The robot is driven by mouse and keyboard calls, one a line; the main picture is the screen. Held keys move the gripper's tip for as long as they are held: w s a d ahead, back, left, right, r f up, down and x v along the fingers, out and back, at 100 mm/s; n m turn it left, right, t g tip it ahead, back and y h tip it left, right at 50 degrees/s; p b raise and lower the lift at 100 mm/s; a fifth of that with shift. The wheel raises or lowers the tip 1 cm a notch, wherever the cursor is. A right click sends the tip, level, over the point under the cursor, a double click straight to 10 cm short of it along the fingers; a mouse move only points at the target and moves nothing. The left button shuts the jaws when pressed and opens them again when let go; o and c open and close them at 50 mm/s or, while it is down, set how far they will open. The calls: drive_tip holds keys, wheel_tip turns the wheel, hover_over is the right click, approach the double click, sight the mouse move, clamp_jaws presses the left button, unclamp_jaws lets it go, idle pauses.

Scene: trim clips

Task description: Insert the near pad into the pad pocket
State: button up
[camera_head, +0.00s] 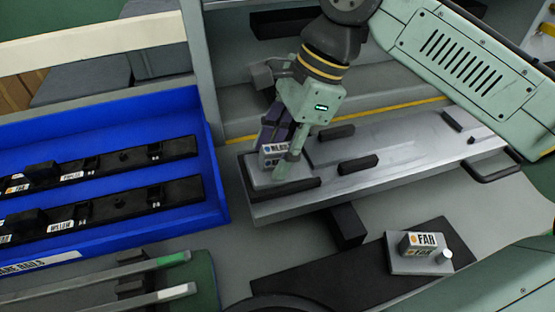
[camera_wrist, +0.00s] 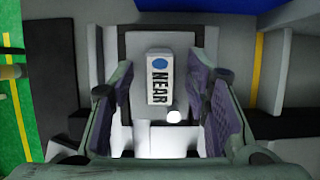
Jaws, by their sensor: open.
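The near pad (camera_head: 263,178) is a pale plate with an upright block marked NEAR, at the left end of the metal fixture (camera_head: 375,170). A black bar (camera_head: 292,190) runs along its front edge. In the wrist view, the block (camera_wrist: 159,78) stands between my fingers, with a white knob beside it and a grey plate beneath. My gripper (camera_head: 280,153) is open around the block; its purple finger pads in the wrist view (camera_wrist: 163,95) have visible gaps on both sides. My fingers partly hide the pad in the head view. I cannot tell how fully the plate sits in the pocket.
The far pad (camera_head: 420,262), marked FAR, rests on a black mat (camera_head: 330,281) at the front right. A blue tray (camera_head: 110,228) with black rails stands at left. Black bars (camera_head: 357,164) and a handle (camera_head: 492,167) stick out of the fixture.

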clamp_jaws()
idle(0.4)
idle(0.4)
